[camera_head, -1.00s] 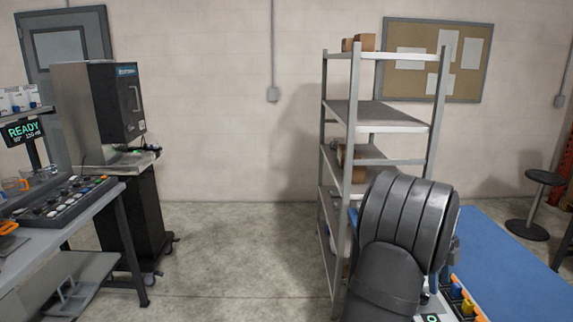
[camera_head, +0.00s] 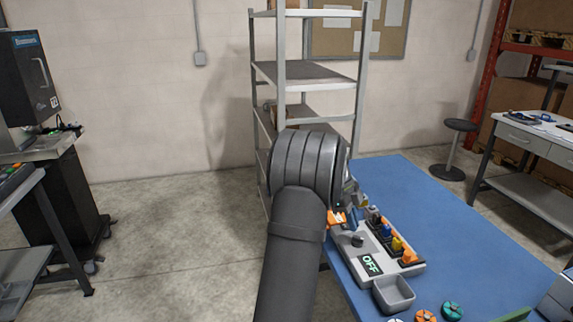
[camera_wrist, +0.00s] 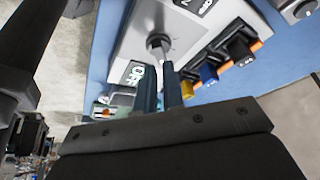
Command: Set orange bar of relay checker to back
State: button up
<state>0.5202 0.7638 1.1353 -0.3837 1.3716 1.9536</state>
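The relay checker (camera_head: 372,262) is a pale grey box on the blue table, with a lit OFF display and a dark round knob. A row of coloured levers runs along its right side, with the orange bar (camera_head: 409,257) at the near end, beside a yellow one. In the wrist view the checker (camera_wrist: 135,40) fills the upper middle, with its knob, yellow, blue and black levers. I cannot pick out the orange bar for sure there. My gripper (camera_wrist: 160,68) points at the panel near the knob, its fingers narrowly apart with nothing visible between them. The head view mostly hides it behind my wrist.
A grey bin (camera_head: 393,296) sits at the checker's near end. Orange and teal round pieces (camera_head: 452,310) lie close by. The blue table top (camera_head: 475,230) is clear to the right. A metal shelf rack (camera_head: 306,73) stands behind the table.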

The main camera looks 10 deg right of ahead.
jog(key=shift+s+r+n, duration=0.25)
jog(key=shift+s+n, duration=0.05)
jog(key=shift+n, duration=0.2)
grip_shut()
jog(key=s+r+n+t+h, duration=0.2)
jog(key=s+r+n+h, duration=0.4)
jog(key=n, duration=1)
jog(key=shift+y, duration=0.8)
jog(key=x, duration=0.6)
jog(key=a+x, duration=0.1)
jog(key=x, duration=0.3)
jog(key=shift+s+f, duration=0.4)
jog(key=shift+s+d, duration=0.85)
jog(key=shift+d, duration=0.05)
jog(key=shift+s+d, duration=0.5)
jog(key=shift+d, duration=0.05)
